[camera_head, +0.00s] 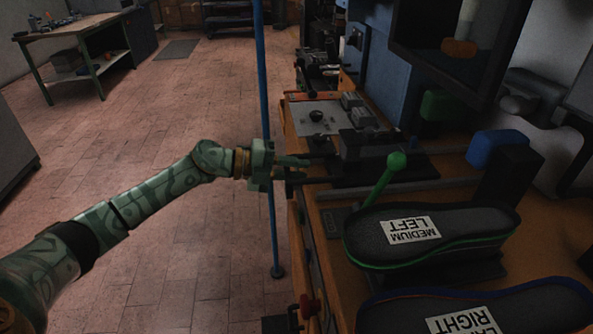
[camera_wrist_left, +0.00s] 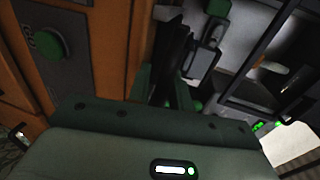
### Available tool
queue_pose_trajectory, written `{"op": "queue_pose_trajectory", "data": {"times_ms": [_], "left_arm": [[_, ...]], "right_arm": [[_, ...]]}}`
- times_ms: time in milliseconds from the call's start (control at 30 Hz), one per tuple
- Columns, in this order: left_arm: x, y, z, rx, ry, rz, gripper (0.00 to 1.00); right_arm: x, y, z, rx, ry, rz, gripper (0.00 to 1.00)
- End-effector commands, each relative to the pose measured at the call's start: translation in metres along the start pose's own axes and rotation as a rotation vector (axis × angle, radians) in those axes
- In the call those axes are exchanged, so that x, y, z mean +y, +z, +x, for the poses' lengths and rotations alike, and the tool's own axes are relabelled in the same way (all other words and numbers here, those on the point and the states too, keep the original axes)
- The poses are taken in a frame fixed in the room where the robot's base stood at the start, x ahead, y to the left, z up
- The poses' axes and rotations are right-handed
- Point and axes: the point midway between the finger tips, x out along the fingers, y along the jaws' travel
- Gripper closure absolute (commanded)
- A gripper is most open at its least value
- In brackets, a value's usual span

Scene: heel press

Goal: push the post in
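My left gripper (camera_head: 303,168) is at the left edge of the workbench, level with the dark press base. Its two fingers point right and stand apart, with nothing clearly held between them. In the left wrist view the fingers (camera_wrist_left: 163,88) reach toward a dark upright part (camera_wrist_left: 172,58) of the machine; I cannot tell whether they touch it. I cannot say for certain which part is the post. A lever with a green ball knob (camera_head: 397,161) leans up and right, in front of the press base (camera_head: 385,172). My right gripper is out of view.
Dark insoles labelled medium left (camera_head: 470,235) and right (camera_head: 540,305) lie on the orange bench. A blue pole (camera_head: 264,90) rises beside my wrist. A green button (camera_wrist_left: 50,42) sits on a panel. A blue block (camera_head: 497,150) stands right. Open floor lies left.

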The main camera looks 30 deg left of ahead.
Motion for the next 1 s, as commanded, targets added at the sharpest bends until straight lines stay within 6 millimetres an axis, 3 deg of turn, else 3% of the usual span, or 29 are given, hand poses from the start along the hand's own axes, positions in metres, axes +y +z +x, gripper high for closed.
{"op": "queue_pose_trajectory", "data": {"times_ms": [233,267,333,533,833,1000], "left_arm": [[0.0,0.0,0.001,-0.001,0.001,0.0,0.79],[0.0,0.0,0.001,-0.001,0.001,0.0,0.82],[0.0,0.0,0.001,-0.001,0.0,0.0,1.0],[-0.001,0.0,0.004,-0.001,0.0,0.0,1.0],[-0.016,0.001,0.063,-0.001,-0.004,0.0,1.0],[-0.017,0.001,0.08,-0.003,0.0,0.0,1.0]], "right_arm": [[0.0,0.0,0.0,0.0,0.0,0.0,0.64],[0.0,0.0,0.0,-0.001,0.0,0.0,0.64],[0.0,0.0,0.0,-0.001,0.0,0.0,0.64],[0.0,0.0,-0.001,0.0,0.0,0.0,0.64],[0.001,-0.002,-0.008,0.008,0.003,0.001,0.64],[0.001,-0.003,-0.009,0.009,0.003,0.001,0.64]]}}
